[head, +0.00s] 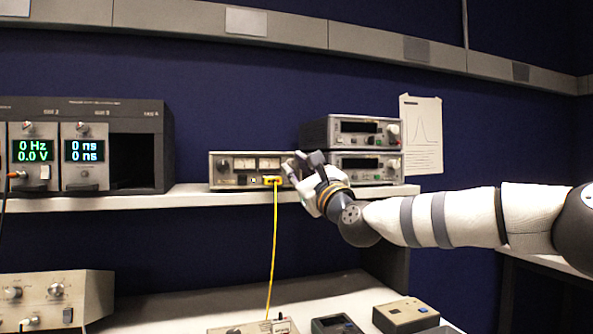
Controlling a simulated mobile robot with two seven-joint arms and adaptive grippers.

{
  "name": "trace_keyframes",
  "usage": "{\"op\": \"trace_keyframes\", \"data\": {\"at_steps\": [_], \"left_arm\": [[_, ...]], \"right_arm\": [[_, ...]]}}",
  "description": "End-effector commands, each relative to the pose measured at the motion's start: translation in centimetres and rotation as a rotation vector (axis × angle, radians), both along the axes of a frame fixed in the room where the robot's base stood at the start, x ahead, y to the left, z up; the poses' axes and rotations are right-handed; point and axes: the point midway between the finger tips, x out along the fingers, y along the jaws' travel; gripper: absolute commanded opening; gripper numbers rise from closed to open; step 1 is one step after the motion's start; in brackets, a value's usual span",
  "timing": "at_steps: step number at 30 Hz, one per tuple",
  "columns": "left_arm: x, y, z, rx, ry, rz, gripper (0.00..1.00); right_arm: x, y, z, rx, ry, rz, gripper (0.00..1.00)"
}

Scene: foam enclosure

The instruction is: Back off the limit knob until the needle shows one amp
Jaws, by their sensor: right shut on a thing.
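A small bench supply (230,181) with pale analog meters (245,163) stands on the shelf at mid-picture. The needles are too small to read. My right gripper (290,168) reaches in from the right and is shut at the right end of the supply's front panel. The limit knob is hidden behind its fingers, so I cannot see how far the knob is turned. My left gripper is out of view.
A yellow cable (273,240) hangs from a plug on the supply, just left of my right gripper. Two stacked instruments (362,132) stand close on the right. A rack with lit displays (85,150) is at left. The lower bench (180,318) holds several boxes.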

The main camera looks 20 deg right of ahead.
Motion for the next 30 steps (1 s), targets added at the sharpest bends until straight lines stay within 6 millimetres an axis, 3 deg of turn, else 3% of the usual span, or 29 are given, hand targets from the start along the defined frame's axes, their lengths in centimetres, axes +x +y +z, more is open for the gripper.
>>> {"op": "trace_keyframes", "data": {"at_steps": [15, 30], "left_arm": [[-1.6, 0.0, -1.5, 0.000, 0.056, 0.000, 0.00], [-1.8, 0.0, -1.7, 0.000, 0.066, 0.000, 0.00]], "right_arm": [[0.1, -0.3, -0.1, -0.338, -0.011, -0.001, 0.00], [0.0, -0.3, 0.2, -0.441, -0.017, -0.001, 0.00]]}}
